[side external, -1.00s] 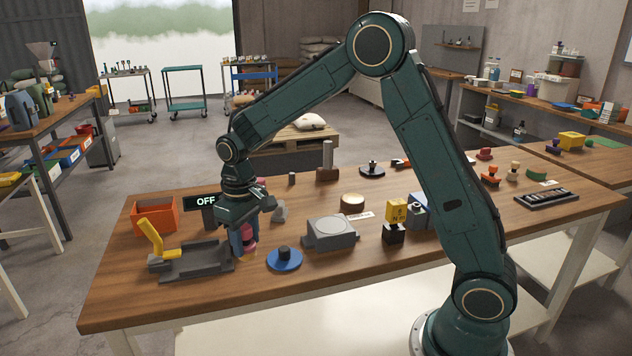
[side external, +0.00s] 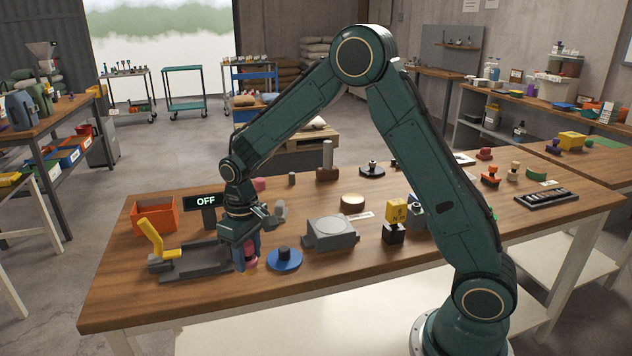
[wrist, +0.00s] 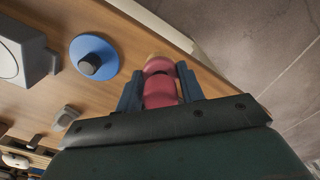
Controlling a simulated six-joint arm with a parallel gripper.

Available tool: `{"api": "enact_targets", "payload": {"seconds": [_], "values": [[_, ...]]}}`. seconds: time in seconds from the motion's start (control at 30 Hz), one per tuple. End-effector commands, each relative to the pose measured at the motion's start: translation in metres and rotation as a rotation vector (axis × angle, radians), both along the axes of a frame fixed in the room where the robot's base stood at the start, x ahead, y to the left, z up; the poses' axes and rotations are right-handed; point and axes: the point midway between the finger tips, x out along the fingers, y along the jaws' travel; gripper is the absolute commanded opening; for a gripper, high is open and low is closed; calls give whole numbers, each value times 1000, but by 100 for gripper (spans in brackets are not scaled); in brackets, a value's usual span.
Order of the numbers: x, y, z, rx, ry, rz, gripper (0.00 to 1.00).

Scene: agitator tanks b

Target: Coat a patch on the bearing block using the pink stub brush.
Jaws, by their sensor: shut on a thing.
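The pink stub brush (wrist: 160,92) is held between the two blue-grey fingers of my gripper (wrist: 160,80) in the wrist view, its tan end showing beyond them. In the side external view the brush (side external: 251,263) sits low near the table's front edge, in my gripper (side external: 246,252). I cannot tell whether it touches the table. The bearing block seems to be the grey block with a round top face (side external: 331,232), to the right of my gripper and apart from it. Part of this block (wrist: 12,58) shows at the wrist view's left edge.
A blue disc with a black knob (side external: 284,260) lies between my gripper and the grey block. A dark grey tray-like fixture with a yellow lever (side external: 152,238) is close on the left. Behind are an "OFF" display (side external: 206,201) and an orange bin (side external: 154,215).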

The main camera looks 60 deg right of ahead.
Motion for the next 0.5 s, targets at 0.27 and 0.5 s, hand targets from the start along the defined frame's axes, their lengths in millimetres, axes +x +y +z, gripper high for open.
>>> {"api": "enact_targets", "payload": {"seconds": [0.27, 0.5], "values": [[0, -14, 4, 0, -1, -35, 15], [-3, -60, 15, 0, -2, -152, 15]]}}
